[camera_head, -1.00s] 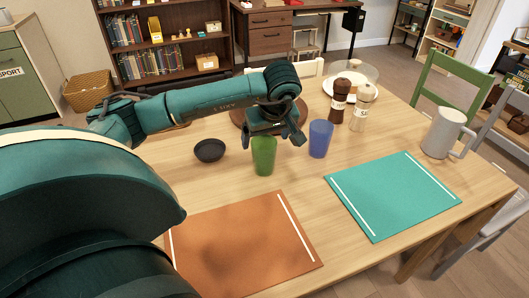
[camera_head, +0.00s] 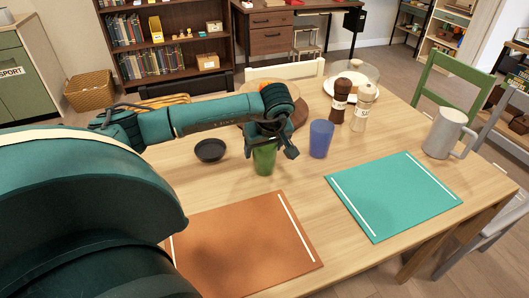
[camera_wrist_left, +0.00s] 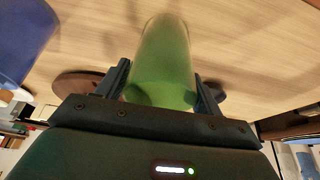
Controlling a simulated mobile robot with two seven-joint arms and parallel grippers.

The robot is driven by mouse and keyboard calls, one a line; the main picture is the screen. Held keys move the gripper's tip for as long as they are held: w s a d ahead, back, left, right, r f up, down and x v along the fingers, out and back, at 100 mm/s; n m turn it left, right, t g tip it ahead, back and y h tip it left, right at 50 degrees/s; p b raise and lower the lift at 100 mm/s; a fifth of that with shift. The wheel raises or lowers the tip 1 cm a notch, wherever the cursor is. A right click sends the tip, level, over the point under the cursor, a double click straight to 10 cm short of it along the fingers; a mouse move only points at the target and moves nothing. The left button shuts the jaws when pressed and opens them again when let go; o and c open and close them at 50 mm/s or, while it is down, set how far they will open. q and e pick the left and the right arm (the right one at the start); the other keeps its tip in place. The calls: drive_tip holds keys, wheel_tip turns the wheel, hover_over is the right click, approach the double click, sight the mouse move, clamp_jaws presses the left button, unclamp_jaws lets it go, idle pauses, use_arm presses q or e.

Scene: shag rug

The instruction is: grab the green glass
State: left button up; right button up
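The green glass (camera_head: 264,161) stands upright on the wooden table, behind the orange placemat. My left gripper (camera_head: 270,153) is over the top of the glass, with its fingers on either side. In the left wrist view the green glass (camera_wrist_left: 163,65) lies between the two open fingers of my left gripper (camera_wrist_left: 163,85). Whether the fingers touch the glass I cannot tell. The glass's rim is partly hidden by the gripper in the head view. My right gripper is not in view.
A blue glass (camera_head: 321,139) stands close to the right of my left gripper. A dark bowl (camera_head: 210,150) is to the left. An orange placemat (camera_head: 243,245) and a teal placemat (camera_head: 393,195) lie in front. Two mills (camera_head: 361,108) and a grey pitcher (camera_head: 443,133) stand right.

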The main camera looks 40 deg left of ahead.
use_arm(q)
drive_tip(key=c, duration=0.7)
